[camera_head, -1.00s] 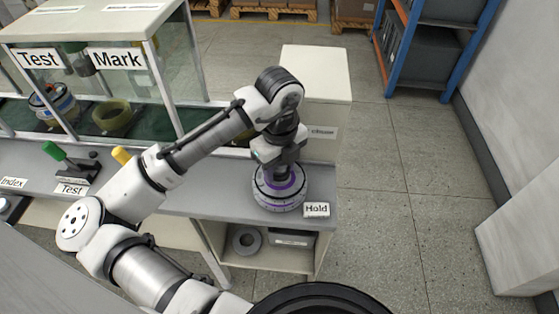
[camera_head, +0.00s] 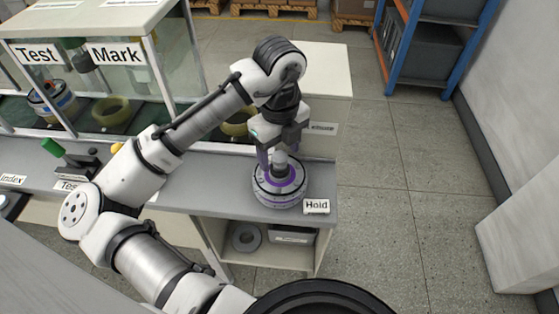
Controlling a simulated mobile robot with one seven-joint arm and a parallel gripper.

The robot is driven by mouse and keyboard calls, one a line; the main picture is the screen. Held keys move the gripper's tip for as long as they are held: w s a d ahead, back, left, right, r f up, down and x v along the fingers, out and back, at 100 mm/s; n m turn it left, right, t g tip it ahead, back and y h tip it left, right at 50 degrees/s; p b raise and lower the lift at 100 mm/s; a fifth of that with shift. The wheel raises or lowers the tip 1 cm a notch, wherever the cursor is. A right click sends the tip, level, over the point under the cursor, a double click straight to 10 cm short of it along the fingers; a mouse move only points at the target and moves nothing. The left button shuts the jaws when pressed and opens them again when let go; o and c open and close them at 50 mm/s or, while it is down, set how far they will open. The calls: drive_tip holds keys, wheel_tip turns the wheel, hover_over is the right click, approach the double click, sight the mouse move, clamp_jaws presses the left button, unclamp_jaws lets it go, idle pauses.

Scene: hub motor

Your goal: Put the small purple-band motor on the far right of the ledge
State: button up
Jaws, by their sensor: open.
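The small purple-band motor (camera_head: 279,194) stands on the right end of the grey ledge (camera_head: 205,185), just left of the "Hold" label (camera_head: 316,206). It is a round grey-white drum with a purple band and a grey shaft standing up from its middle. My gripper (camera_head: 279,158) is open right above the motor, around or close to the top of the shaft. The motor rests on the ledge surface. The fingertips are small in this view, and whether they touch the shaft cannot be told.
A glass-fronted station with "Test" (camera_head: 37,53) and "Mark" (camera_head: 116,54) signs stands behind the ledge, with another motor (camera_head: 52,99) and yellowish rings (camera_head: 111,111) inside. A green-handled lever (camera_head: 54,148) stands at left. Below the ledge is a shelf with a grey ring (camera_head: 246,238).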

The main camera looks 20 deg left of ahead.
wheel_tip(320, 180, up, 8)
drive_tip(key=shift+f, duration=0.15)
idle(0.3)
